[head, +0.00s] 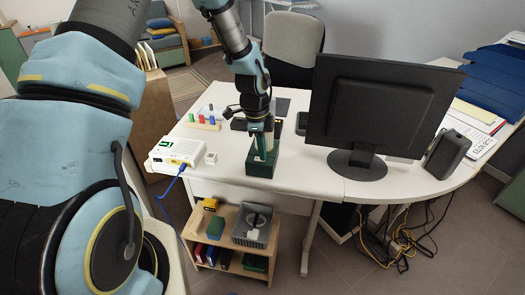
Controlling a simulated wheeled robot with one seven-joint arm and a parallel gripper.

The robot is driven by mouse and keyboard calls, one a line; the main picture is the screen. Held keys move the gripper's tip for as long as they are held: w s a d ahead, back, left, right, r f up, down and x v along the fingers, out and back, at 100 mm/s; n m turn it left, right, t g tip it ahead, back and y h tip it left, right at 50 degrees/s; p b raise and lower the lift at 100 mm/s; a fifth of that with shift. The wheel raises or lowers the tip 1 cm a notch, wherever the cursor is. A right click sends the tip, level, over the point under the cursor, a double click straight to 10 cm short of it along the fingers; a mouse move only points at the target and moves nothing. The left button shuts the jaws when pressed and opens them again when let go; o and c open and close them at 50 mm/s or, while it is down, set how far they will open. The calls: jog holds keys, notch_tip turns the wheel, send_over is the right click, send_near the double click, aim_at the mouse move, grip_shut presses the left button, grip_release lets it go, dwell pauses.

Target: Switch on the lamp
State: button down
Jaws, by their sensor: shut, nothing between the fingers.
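I cannot make out a lamp for certain in the head view. My gripper (261,153) points down over the front edge area of the white desk (318,178). Its fingers are shut with nothing visible between them. They are directly above or in front of a dark green box (262,169); I cannot tell whether they touch it.
A white device (174,155) with a blue cable stands at the desk's left corner. Coloured pegs on a wooden stand (203,122) are behind it. A large black monitor (378,105) stands right of my gripper. A low shelf (208,222) is below the desk, and cables lie on the floor.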

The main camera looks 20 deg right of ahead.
jog(key=shift+f, duration=0.2)
jog(key=shift+r, duration=0.1)
jog(key=shift+a, duration=0.1)
jog(key=shift+w+a+r+p, duration=0.15)
jog(key=shift+w+a+p, duration=0.2)
jog(key=shift+a, duration=0.2)
